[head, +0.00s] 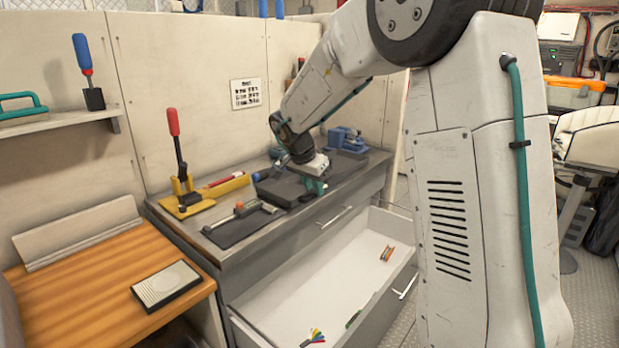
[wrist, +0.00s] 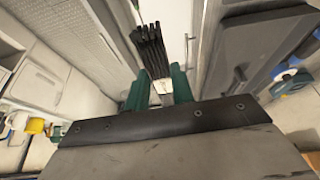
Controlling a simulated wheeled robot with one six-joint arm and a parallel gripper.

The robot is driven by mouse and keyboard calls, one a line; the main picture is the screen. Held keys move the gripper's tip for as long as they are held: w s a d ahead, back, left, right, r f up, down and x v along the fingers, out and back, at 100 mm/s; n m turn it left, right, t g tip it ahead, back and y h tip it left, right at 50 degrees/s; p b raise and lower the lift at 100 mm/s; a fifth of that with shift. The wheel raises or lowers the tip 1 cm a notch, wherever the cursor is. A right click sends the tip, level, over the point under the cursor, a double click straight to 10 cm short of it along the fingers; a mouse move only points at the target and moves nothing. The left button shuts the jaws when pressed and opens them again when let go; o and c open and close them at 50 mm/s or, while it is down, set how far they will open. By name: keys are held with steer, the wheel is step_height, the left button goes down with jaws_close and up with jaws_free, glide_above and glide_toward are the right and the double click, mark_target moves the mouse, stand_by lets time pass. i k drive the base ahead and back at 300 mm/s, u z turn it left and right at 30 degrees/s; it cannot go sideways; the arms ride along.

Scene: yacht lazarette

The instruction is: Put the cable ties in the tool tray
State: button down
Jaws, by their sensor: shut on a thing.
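My gripper (head: 315,186) is over the front edge of the grey counter, with its green fingers pointing down. In the wrist view my gripper (wrist: 160,84) is shut on a bundle of black cable ties (wrist: 150,45) with a pale band around it. The ties stick out beyond the fingers; in the head view I cannot make them out. A dark grey tray (head: 279,191), which looks like the tool tray, lies on the counter beside and partly behind the gripper. It also shows at the right of the wrist view (wrist: 259,48).
An open white drawer (head: 325,285) below the counter holds small coloured items. A hammer lies on a black mat (head: 238,231) to the left. A yellow holder (head: 187,205) with a red-handled tool and a blue vice (head: 345,137) also stand on the counter.

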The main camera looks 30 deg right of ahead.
mark_target(289, 183)
steer(key=i, duration=0.95)
steer(key=z, duration=0.05)
